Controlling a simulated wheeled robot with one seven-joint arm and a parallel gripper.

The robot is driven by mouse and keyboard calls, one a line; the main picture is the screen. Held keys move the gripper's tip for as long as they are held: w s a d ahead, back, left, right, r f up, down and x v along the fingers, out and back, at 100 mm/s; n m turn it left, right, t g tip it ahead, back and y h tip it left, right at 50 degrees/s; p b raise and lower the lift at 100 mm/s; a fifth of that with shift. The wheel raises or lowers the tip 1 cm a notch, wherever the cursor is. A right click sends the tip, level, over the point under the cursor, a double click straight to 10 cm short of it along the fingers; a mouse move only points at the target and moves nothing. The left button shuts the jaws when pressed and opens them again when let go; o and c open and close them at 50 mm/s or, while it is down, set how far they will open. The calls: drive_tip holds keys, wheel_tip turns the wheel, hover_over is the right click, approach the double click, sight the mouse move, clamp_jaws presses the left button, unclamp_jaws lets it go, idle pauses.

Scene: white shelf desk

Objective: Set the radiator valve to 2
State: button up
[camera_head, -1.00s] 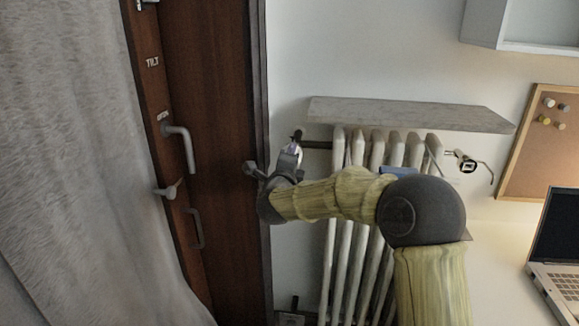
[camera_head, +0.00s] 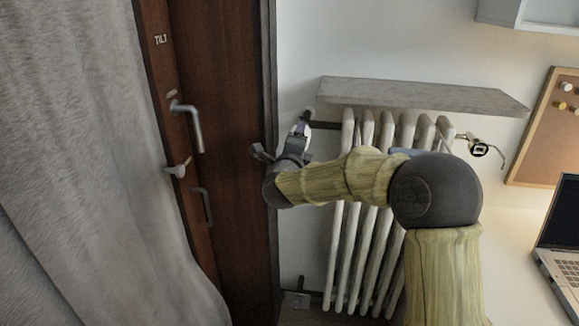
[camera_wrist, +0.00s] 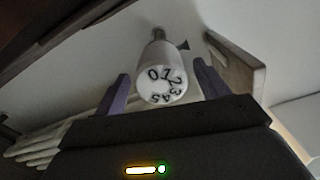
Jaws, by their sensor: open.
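The radiator valve (camera_wrist: 161,82) is a white round knob with black digits 0 to 5 on its face. In the wrist view it lies between the two purple fingers of my gripper (camera_wrist: 161,74). The fingers are open, with a gap visible on both sides of the knob. A small dark triangle (camera_wrist: 183,45) shows behind the knob at upper right, nearest the 1 and 2 side; the exact setting is unclear. In the head view my gripper (camera_head: 303,128) is at the radiator's upper left, where the knob is mostly hidden or too small to read.
The white ribbed radiator (camera_head: 345,235) stands under a grey shelf (camera_head: 420,96). A dark brown door or window frame (camera_head: 230,110) with handles (camera_head: 190,122) is close to the left of my gripper. A grey curtain (camera_head: 90,160) hangs farther left. A laptop (camera_head: 560,245) is at right.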

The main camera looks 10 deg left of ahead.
drive_tip(key=s, duration=1.5)
drive_tip(key=shift+s+b, duration=0.35)
drive_tip(key=shift+s, duration=0.05)
drive_tip(key=shift+f, duration=0.1)
drive_tip(key=s+d+f+n+g+y, duration=0.25)
drive_tip(key=d+f+n+g, duration=0.45)
drive_tip(key=d+f+n, duration=0.55)
drive_tip(key=s+d+f+n+g+h, duration=0.1)
drive_tip(key=s+d+f+n+g, duration=0.3)
drive_tip(key=s+d, duration=0.35)
drive_tip(key=s+d+f+n+g+h, duration=0.2)
drive_tip(key=s+d+f+n+g, duration=0.25)
drive_tip(key=s+d, duration=0.3)
drive_tip(key=w+p+v, duration=0.2)
drive_tip(key=p+v, duration=1)
drive_tip(key=w+d+r+p+v, duration=0.1)
drive_tip(key=w+p+v, duration=0.2)
drive_tip(key=p+v, duration=0.9)
drive_tip(key=shift+a+r+m+p, duration=0.25)
drive_tip(key=shift+a+m+p, duration=0.2)
drive_tip(key=shift+p, duration=0.15)
